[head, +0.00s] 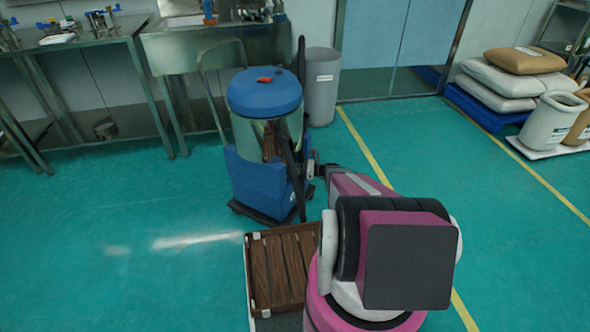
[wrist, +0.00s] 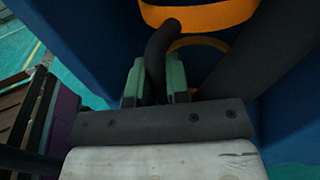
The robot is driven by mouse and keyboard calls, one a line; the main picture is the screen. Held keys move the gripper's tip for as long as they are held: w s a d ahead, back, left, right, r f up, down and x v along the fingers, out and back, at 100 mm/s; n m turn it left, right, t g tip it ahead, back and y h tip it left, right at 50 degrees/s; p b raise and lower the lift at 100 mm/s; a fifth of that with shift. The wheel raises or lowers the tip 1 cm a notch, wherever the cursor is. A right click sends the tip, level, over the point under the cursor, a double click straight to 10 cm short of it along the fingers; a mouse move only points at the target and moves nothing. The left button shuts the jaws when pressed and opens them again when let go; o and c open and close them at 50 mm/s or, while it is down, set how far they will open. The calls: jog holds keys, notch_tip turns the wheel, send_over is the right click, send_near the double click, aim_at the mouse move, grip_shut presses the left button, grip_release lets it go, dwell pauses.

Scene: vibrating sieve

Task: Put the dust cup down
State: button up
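An industrial vacuum with a blue lid (head: 264,92), a shiny metal drum (head: 250,138) and a blue lower body (head: 258,185) stands on a black wheeled base. I cannot tell its dust cup apart for certain. My gripper (wrist: 158,78), with green finger pads, is on a black curved bar (wrist: 163,45) at the vacuum's right side. The bar fills the gap between the pads, which look closed on it. Blue walls (wrist: 82,35) and an orange band (wrist: 205,16) lie behind it. In the head view my gripper is small, beside the lower body.
A grey bin (head: 322,85) stands behind the vacuum, near metal tables (head: 85,42). Sacks (head: 498,78) on a blue pallet (head: 478,108) are at the right. A brown slatted surface (head: 280,268) is near my arm. Green floor is open at the left.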

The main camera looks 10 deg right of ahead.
jog(key=o, duration=0.4)
jog(key=shift+r, duration=0.15)
jog(key=v, duration=1.2)
jog(key=s+a+r+n+g+h, duration=0.6)
jog(key=s+a+r+n+h, duration=0.25)
jog(key=s+a+n, duration=0.3)
jog(key=s+r+n+h, duration=0.2)
jog(key=r+n+h, duration=0.1)
jog(key=s+a+r+n+h, duration=0.1)
jog(key=s+r+n+h, duration=0.1)
jog(key=s+r+n, duration=0.1)
jog(key=s+r+n+t+h, duration=0.1)
jog(key=s+r+n+h, duration=0.1)
jog(key=r+n+h, duration=0.1)
jog(key=shift+s+a+r+n+h, duration=0.15)
jog(key=shift+r+n+h, duration=0.1)
jog(key=shift+r, duration=0.25)
jog(key=shift+a+r+n+h, duration=0.1)
jog(key=shift+a+r+n, duration=0.1)
jog(key=shift+r, duration=0.3)
